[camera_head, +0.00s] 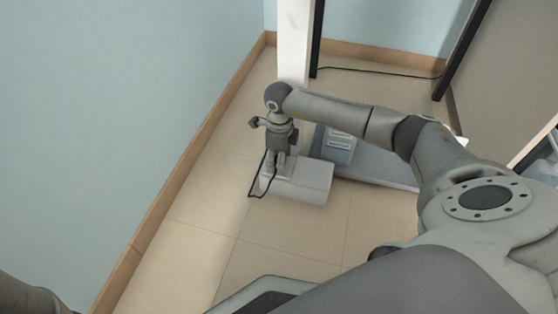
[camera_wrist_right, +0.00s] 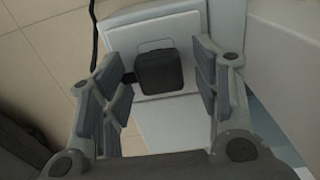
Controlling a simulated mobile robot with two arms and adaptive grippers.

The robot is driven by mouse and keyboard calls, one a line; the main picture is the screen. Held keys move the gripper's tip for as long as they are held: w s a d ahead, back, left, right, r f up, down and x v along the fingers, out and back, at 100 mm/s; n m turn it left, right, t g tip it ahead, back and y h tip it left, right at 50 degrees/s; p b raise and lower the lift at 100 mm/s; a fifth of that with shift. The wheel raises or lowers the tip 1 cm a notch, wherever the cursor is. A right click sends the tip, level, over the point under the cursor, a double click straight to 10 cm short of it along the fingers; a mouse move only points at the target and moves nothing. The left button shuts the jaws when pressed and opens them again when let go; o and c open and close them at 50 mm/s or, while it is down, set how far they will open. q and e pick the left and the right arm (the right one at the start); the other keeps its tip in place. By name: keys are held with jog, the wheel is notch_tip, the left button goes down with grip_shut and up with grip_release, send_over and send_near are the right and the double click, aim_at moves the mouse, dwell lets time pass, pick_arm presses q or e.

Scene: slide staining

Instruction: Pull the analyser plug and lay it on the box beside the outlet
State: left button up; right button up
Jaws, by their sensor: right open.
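The black plug (camera_wrist_right: 158,72) sits on a pale square plate (camera_wrist_right: 185,108) in the right wrist view. I cannot tell whether it is seated in an outlet or only resting there. My right gripper (camera_wrist_right: 160,82) is open, with one finger on each side of the plug and a gap to both. In the head view my right gripper (camera_head: 277,163) points down over one end of a white box (camera_head: 308,184) on the floor. The plug is hidden there behind the gripper. A black cable (camera_head: 250,186) loops beside the box. My left gripper is out of view.
A blue and white container (camera_head: 340,146) stands on a grey base (camera_head: 378,168) just right of the box. A white post (camera_head: 294,45) rises behind. The blue wall (camera_head: 110,110) is at left. The tiled floor (camera_head: 275,238) in front is clear.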

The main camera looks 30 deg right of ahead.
dwell(0.4)
grip_shut()
jog(key=shift+r+p, duration=2.9)
jog(key=shift+r, duration=0.15)
